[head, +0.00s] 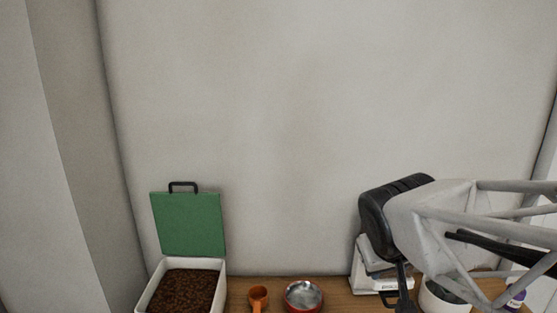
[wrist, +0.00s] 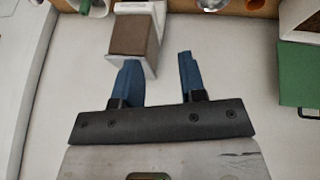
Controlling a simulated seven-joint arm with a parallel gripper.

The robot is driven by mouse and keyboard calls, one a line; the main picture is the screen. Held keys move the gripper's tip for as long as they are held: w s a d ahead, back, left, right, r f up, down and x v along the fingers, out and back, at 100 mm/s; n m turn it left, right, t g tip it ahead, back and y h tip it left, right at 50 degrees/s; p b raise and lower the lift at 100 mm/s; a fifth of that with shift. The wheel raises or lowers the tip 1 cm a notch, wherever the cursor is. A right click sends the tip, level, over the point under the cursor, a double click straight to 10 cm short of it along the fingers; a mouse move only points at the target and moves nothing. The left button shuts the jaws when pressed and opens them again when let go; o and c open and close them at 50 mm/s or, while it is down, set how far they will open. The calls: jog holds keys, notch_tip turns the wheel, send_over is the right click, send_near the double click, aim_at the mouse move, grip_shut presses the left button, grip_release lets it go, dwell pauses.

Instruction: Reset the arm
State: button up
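My arm (head: 440,220) reaches in from the right edge of the head view, in front of the wall and above the right part of the wooden surface. In the wrist view my gripper (wrist: 158,75) shows two blue fingers set well apart, with nothing held between them. Beyond the fingertips is a white box-like thing with a brown face (wrist: 135,38), which seems separate from them. In the head view the fingertips are hard to make out.
A white bin of brown pellets (head: 148,299) stands at the left, its green lid (head: 188,224) raised. An orange scoop (head: 258,297) and a red-rimmed metal bowl (head: 303,297) sit beside it. White packages (head: 366,282) and a purple-labelled bottle (head: 516,296) are near my arm. The wall above is clear.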

jog(key=s+a+f+m+g+y, duration=0.1)
jog(key=s+f, duration=0.3)
jog(key=s, duration=0.6)
jog(key=shift+g+y, duration=0.5)
jog(key=shift+g, duration=0.4)
